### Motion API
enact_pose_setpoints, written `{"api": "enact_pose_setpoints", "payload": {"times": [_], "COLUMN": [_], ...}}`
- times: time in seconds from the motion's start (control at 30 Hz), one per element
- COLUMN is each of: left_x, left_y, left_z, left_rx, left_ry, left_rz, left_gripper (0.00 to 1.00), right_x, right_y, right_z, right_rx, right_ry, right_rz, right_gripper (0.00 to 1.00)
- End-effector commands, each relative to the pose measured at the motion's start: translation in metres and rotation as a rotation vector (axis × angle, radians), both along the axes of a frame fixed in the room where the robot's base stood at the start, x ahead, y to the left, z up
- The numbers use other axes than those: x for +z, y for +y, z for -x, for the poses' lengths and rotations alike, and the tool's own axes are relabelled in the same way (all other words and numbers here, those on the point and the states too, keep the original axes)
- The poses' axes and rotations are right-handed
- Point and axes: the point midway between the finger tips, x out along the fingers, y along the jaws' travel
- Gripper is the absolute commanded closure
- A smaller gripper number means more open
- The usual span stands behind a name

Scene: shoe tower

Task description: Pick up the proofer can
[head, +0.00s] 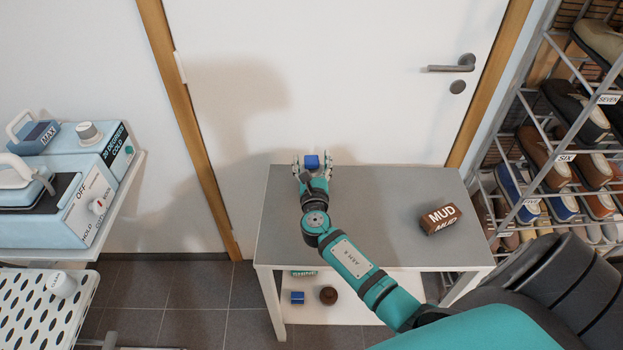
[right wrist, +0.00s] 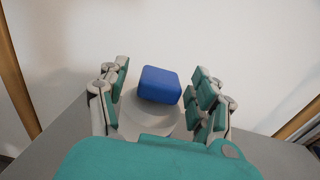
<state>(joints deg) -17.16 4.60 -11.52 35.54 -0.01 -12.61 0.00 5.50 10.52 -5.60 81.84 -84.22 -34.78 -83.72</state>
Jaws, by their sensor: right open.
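The proofer can, seen as a blue block-shaped cap (head: 311,161) on a pale grey round body, is at the back left of the grey table. In the right wrist view its blue cap (right wrist: 159,86) stands between the fingers, with the round grey part (right wrist: 146,117) below it. My right gripper (head: 312,168) is open, with a finger on either side of the can. Gaps show between the cap and the fingers. The can's lower body is hidden by the gripper. My left gripper is out of view.
A brown box marked MUD (head: 440,219) lies on the right of the grey table (head: 400,190). On the shelf below are a blue item (head: 297,297) and a brown round item (head: 328,295). A white door (head: 330,80) stands close behind. A shoe rack (head: 560,150) is at right, machines (head: 50,215) at left.

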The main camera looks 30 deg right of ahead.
Motion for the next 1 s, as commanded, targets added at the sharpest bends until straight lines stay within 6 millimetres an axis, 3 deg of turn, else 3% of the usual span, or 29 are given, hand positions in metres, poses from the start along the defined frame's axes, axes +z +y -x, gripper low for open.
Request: {"api": "enact_pose_setpoints", "payload": {"times": [0.27,0.77,1.0], "left_x": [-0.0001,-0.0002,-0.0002], "left_y": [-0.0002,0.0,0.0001], "left_z": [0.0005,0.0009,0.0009], "left_rx": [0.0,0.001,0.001], "left_ry": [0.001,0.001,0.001], "left_rz": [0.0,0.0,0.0], "left_gripper": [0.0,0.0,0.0], "right_x": [-0.0004,-0.0013,-0.0004], "right_y": [-0.0025,-0.0017,-0.0016], "right_z": [-0.004,-0.0037,-0.0039], "right_rx": [0.0,0.001,0.001], "right_ry": [0.001,0.001,0.0], "right_rz": [-0.001,-0.002,-0.002], "right_gripper": [0.35,0.99,1.0]}}
